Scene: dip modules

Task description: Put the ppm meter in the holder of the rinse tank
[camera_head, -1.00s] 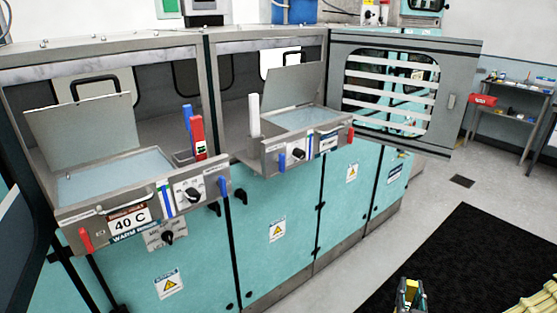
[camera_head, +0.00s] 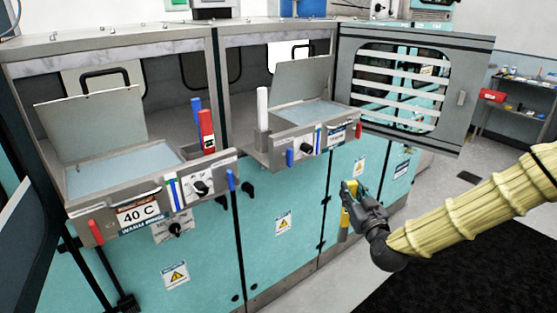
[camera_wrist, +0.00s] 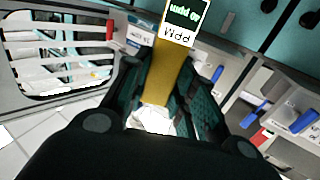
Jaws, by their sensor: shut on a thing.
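My gripper (camera_head: 352,197) is shut on the yellow ppm meter (camera_head: 344,222), in front of the teal cabinets and below the right tank. In the wrist view the meter (camera_wrist: 172,68) stands between my gripper's fingers (camera_wrist: 160,100), with its green display and white PPM label upside down. The right tank (camera_head: 283,152) has a raised lid, and an upright white piece (camera_head: 263,108) at its left end. The left tank (camera_head: 75,185), marked 40 C, has a red device (camera_head: 206,130) and a blue one (camera_head: 196,108) upright at its right end. Which empty holder belongs to the rinse tank I cannot tell.
A slatted window door (camera_head: 410,85) stands open to the right of the tanks. Red and blue handles and black knobs stick out from the tank fronts. A grey shelf (camera_head: 515,110) stands far right.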

